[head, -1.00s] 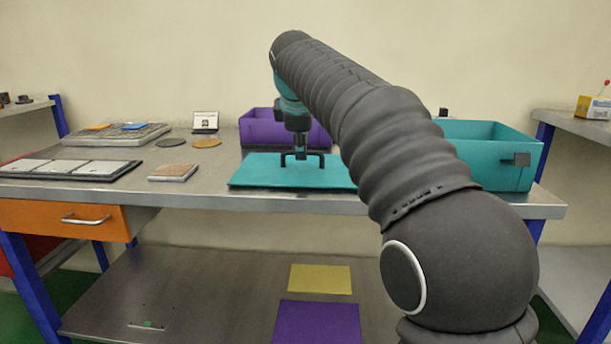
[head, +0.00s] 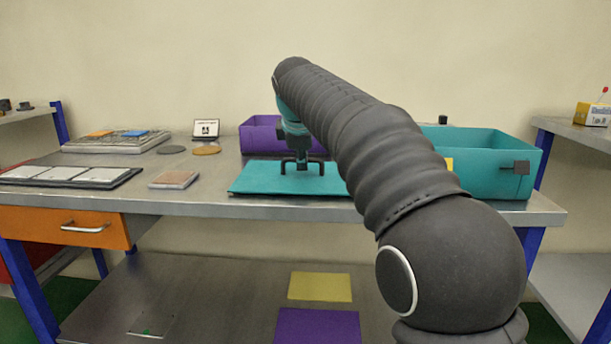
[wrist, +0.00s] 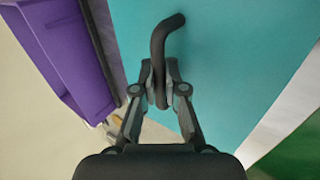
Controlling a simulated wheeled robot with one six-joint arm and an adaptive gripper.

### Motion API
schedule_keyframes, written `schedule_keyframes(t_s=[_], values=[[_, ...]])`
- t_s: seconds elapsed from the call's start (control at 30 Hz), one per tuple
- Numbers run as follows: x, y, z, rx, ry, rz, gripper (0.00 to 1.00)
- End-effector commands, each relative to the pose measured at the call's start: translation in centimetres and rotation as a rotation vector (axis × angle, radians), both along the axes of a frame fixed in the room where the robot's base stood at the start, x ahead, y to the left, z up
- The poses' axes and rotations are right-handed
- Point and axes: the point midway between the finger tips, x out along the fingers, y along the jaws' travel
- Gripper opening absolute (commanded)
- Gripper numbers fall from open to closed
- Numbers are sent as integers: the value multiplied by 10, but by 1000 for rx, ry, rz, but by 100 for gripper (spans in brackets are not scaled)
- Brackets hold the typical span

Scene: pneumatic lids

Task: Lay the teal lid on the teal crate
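The teal lid (head: 258,181) lies flat on the metal table near its front edge, with a dark bar handle (head: 318,162) on top. My gripper (head: 301,158) points down at this handle. In the wrist view my gripper (wrist: 160,85) has its fingers close on both sides of the handle (wrist: 165,38), over the teal lid (wrist: 225,60), and looks shut on it. The teal crate (head: 480,150) stands at the right of the table, open at the top, partly hidden by my arm. It has a dark block on its front and a yellow patch.
A purple crate (head: 258,135) stands behind the lid; it also shows in the wrist view (wrist: 68,50). Trays and small plates (head: 173,179) fill the table's left. A yellow sheet (head: 320,287) and a purple sheet (head: 318,325) lie on the lower shelf.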

Motion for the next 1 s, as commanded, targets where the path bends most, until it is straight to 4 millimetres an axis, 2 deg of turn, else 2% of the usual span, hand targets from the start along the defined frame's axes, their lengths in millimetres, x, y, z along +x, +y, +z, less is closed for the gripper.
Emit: schedule_keyframes(t_s=[0.83,1.0], values=[[0,0,31,0,-1,0,0],[0,0,31,0,-1,0,0]])
